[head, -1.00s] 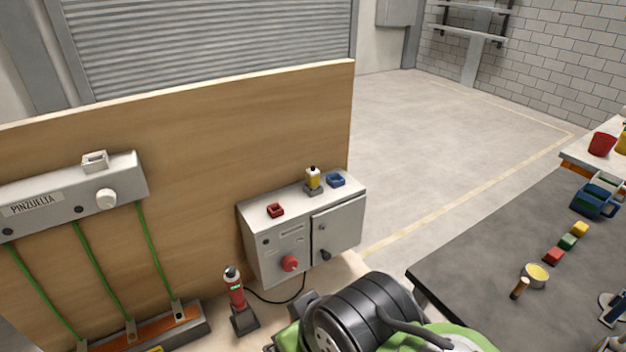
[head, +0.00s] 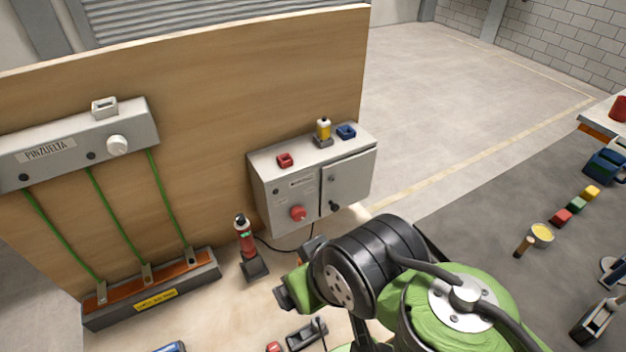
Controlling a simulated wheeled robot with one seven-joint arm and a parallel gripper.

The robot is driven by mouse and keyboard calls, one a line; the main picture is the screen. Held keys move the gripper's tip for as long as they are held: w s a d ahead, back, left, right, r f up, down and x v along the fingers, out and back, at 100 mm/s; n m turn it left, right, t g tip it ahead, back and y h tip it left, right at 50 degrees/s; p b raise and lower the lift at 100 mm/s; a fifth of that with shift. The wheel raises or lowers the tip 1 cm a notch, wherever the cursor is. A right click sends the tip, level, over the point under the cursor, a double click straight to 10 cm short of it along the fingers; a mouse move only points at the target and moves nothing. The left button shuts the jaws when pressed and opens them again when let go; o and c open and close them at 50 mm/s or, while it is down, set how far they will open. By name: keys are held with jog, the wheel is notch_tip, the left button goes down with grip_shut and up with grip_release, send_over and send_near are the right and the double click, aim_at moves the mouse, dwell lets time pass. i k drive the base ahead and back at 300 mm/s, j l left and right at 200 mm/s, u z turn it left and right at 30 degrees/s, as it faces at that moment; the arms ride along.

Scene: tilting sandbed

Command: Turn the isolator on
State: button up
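The likely isolator is a red rotary knob (head: 298,213) low on the left front of a grey control cabinet (head: 286,190). The cabinet stands against the wooden panel. Its right half is a door (head: 346,184) with a small dark handle. The knob is too small to read its on or off position. My green and black arm is in front of and below the cabinet in the picture, apart from the knob. I cannot make out my gripper's fingers.
A red handheld device (head: 245,240) stands on a dark base left of the cabinet. A dark table (head: 480,215) with small objects is at right.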

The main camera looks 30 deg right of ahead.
aim_at(297, 214)
jog(key=k+j+u, duration=0.1)
jog(key=u, duration=0.35)
jog(key=j+u, duration=0.15)
jog(key=u, duration=0.35)
jog(key=j+u, duration=0.2)
jog(key=u, duration=0.25)
jog(key=k, duration=0.05)
